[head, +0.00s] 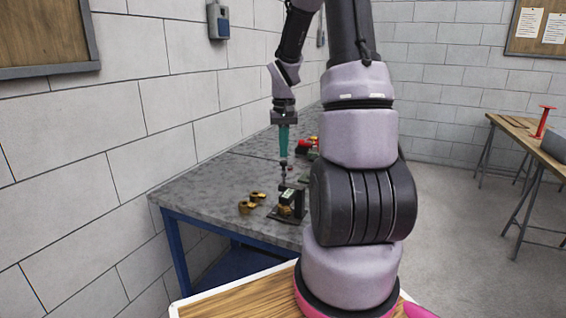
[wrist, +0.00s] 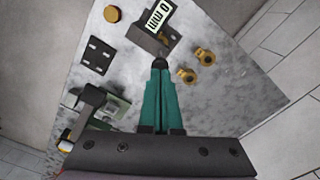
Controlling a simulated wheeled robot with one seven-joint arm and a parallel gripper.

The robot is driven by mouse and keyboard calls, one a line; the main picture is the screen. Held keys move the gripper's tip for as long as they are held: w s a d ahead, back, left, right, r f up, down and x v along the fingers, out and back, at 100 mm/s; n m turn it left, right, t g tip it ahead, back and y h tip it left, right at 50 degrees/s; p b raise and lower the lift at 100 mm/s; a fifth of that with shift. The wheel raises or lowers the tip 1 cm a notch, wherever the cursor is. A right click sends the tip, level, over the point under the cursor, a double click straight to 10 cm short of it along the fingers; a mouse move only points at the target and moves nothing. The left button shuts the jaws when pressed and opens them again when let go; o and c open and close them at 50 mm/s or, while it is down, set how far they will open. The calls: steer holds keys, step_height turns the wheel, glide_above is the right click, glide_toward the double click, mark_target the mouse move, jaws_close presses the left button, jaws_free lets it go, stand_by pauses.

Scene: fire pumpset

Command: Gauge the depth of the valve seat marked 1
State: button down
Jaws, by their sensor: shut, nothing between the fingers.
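My gripper (wrist: 160,64) points down above the workbench with its teal fingers shut and nothing between them. It also shows in the head view (head: 284,160). A depth gauge with a pale display reading "0 mm" (wrist: 158,16) stands on a dark bracket just beyond the fingertips; it shows below my gripper in the head view (head: 287,196). Two brass fittings, one nearer (wrist: 187,75) and one farther (wrist: 205,56), lie to the right of the fingertips and look like valve seats. I cannot read a number on either.
The grey workbench (head: 225,180) stands against the block wall. A brass disc (wrist: 113,13) and a black plate with holes (wrist: 97,55) lie left of the fingers. A green item (wrist: 113,106) is nearer. Red parts (head: 304,146) lie farther back.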

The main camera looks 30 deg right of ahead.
mark_target(284, 164)
steer(key=shift+f, duration=0.2)
steer(key=shift+f, duration=2.75)
steer(key=shift+r, duration=0.15)
stand_by(0.4)
steer(key=shift+r, duration=3.4)
